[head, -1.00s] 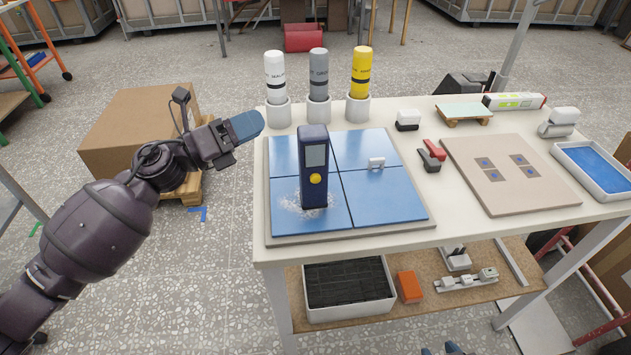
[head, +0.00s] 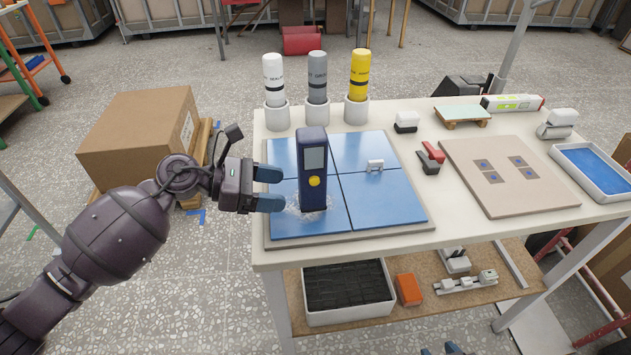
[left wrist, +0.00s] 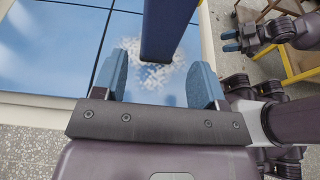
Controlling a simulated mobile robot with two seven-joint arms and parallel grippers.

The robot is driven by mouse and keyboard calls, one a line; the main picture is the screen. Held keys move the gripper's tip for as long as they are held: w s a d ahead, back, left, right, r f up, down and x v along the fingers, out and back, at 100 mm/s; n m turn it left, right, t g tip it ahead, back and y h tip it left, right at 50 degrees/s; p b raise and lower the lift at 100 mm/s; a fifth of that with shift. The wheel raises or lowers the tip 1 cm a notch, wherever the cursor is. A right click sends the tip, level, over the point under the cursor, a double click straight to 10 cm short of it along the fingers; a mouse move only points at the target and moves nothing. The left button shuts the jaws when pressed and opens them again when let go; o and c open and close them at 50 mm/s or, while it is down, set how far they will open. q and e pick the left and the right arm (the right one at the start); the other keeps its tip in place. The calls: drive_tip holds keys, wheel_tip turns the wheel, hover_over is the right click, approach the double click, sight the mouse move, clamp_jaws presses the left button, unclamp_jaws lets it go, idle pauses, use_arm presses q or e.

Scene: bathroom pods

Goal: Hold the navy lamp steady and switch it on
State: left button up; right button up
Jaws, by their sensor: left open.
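In the left wrist view, the lamp (left wrist: 165,25) is ahead of the open fingers (left wrist: 160,80), roughly in line with the gap. My right gripper (left wrist: 231,41) shows at the upper right of that view, its two blue fingertips apart and empty.
White powder (head: 291,203) lies around the lamp's base. Three bottles in white holders (head: 317,108) stand behind the panel. A small white piece (head: 375,165) lies on the panel, and a red and black clamp (head: 430,158) is to its right. A board (head: 500,195) lies further right.

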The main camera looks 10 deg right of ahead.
sight(306, 192)
use_arm(q)
drive_tip(key=x, duration=0.5)
drive_tip(key=shift+d+f, duration=0.2)
drive_tip(key=shift+d, duration=0.35)
drive_tip(key=shift+d+b, duration=0.25)
drive_tip(key=shift+b, duration=0.05)
use_arm(e)
drive_tip(key=shift+w+a+f, duration=0.1)
drive_tip(key=shift+f, duration=0.1)
use_arm(q)
drive_tip(key=c, duration=0.7)
drive_tip(key=shift+o, duration=0.2)
use_arm(e)
drive_tip(key=shift+s+d+f, duration=0.1)
drive_tip(key=shift+s+d, duration=0.1)
drive_tip(key=shift+s, duration=0.1)
clamp_jaws()
drive_tip(key=shift+w+a, duration=0.2)
drive_tip(key=shift+w, duration=0.1)
drive_tip(key=shift+s+d, duration=0.2)
